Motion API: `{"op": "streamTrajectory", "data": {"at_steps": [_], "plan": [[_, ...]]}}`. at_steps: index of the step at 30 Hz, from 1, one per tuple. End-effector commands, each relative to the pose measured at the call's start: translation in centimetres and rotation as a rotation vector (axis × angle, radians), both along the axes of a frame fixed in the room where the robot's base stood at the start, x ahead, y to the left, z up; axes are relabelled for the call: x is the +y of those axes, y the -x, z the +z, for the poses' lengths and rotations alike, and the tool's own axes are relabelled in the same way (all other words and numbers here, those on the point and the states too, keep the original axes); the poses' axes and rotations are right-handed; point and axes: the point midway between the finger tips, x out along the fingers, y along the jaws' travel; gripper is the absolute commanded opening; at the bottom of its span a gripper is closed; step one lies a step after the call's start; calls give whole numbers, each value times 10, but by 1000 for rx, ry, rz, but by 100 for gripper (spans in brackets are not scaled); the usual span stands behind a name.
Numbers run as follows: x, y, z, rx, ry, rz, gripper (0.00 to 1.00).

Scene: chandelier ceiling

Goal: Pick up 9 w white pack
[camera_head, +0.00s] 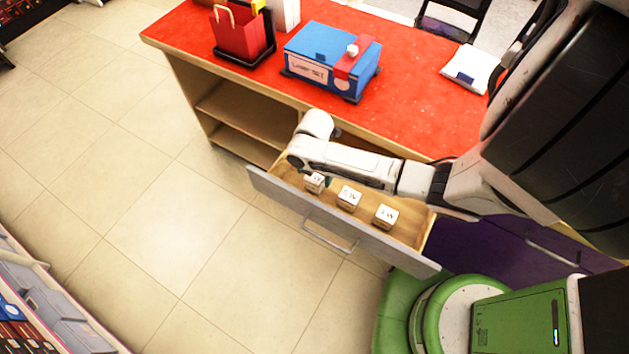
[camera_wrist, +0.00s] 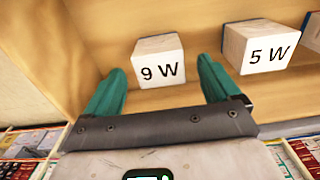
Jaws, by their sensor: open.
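The 9 W white pack (camera_wrist: 160,60) is a small white box with black lettering, standing in an open wooden drawer (camera_head: 410,232). In the head view it appears to be the leftmost pack (camera_head: 314,183), close beneath the end of my arm. My gripper (camera_wrist: 161,68) is open, with one teal finger on each side of the 9 W pack in the picture. Gaps show between the pack and both fingers. I cannot tell how far the fingertips reach down beside it. In the head view the fingers are mostly hidden by my arm.
A 5 W pack (camera_wrist: 262,46) stands right of the 9 W pack, and a third white pack (camera_head: 386,216) stands farther right. The drawer's grey front (camera_head: 345,226) and red counter (camera_head: 410,110) border the space. A blue box (camera_head: 325,55) sits on the counter.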

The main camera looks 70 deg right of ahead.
Motion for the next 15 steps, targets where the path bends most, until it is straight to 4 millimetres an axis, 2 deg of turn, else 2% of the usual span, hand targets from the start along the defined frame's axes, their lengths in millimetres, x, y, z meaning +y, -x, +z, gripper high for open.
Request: {"op": "streamTrajectory", "data": {"at_steps": [2, 15], "plan": [[0, 0, 0, 0, 0, 0, 85], [0, 0, 0, 0, 0, 0, 42]]}}
